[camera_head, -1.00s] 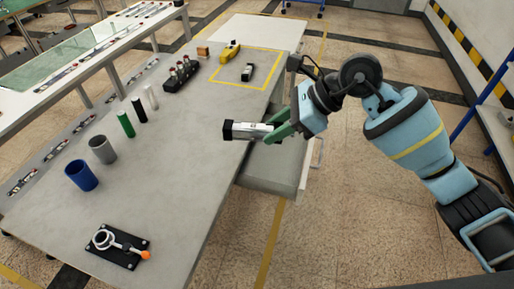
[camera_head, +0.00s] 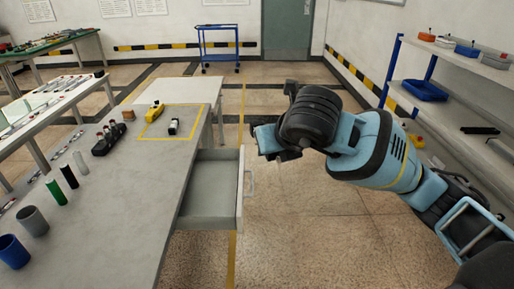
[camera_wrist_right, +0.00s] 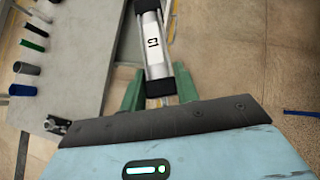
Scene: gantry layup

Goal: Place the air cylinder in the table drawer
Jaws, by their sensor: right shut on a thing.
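The air cylinder (camera_wrist_right: 156,50) is silver with black end caps and shows in the right wrist view. My right gripper (camera_wrist_right: 153,92) is shut on it, with a green finger at each side near one end cap. In the head view my right wrist is right of the drawer, and its bulk hides the fingers and the cylinder. The table drawer (camera_head: 208,201) is pulled open at the table's right side, and the part of its inside that shows is empty. My left gripper is not in view.
On the table (camera_head: 120,190) stand a blue cup (camera_head: 13,252), a grey cup (camera_head: 33,221), green, black and white cylinders, and a black block with several knobs (camera_head: 112,140). A yellow tool (camera_head: 154,112) and a small black-and-white part (camera_head: 174,127) lie near the taped square. Floor right of the drawer is clear.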

